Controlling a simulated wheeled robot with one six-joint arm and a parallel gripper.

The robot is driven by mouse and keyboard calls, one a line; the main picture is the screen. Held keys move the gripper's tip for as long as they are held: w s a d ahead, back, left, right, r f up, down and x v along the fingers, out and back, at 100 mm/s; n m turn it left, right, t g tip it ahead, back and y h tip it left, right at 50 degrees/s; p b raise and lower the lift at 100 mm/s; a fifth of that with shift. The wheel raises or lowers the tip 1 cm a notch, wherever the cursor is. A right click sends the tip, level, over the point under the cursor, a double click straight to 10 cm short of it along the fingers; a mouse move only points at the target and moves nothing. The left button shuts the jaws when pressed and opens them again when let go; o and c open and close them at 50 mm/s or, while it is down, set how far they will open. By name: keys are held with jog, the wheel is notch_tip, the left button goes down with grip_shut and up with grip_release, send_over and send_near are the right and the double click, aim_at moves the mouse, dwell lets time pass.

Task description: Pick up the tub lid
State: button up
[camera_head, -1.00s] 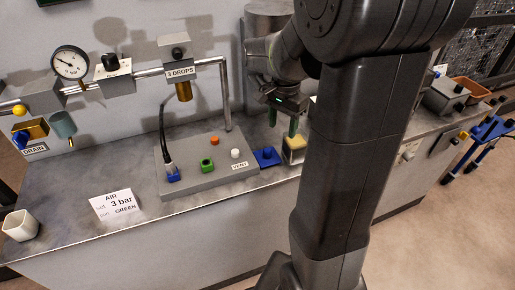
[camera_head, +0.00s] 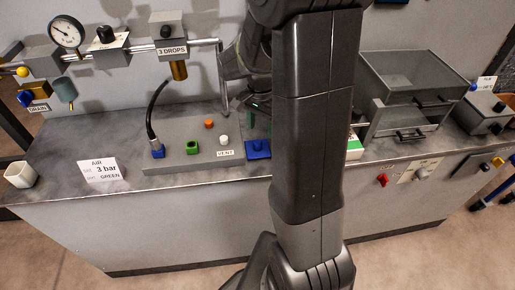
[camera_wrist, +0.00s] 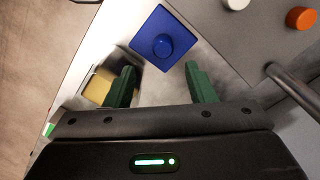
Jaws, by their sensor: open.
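The tub lid, a blue square plate with a round blue knob (camera_wrist: 163,40), lies flat on the bench beside the grey block. It also shows in the head view (camera_head: 258,150), just left of my arm. My gripper (camera_wrist: 160,72) is open, with its two green fingers apart and nothing between them. The lid lies ahead of the fingertips in the wrist view, with its knob roughly in line with the gap. A tub with yellow contents (camera_wrist: 99,86) is beside the left finger, partly covered by it. In the head view my arm hides most of the gripper.
A sign card (camera_head: 100,170) and white cup (camera_head: 21,174) are further left.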

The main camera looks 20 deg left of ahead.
aim_at(258, 142)
jog(key=shift+s+a+f, duration=0.1)
jog(key=shift+f, duration=0.9)
jog(key=shift+s+a+f, duration=0.1)
jog(key=shift+s+f, duration=0.05)
jog(key=shift+f, duration=0.9)
jog(key=shift+s+a+f, duration=0.1)
jog(key=shift+f, duration=0.9)
jog(key=shift+c, duration=0.4)
jog(key=c, duration=1)
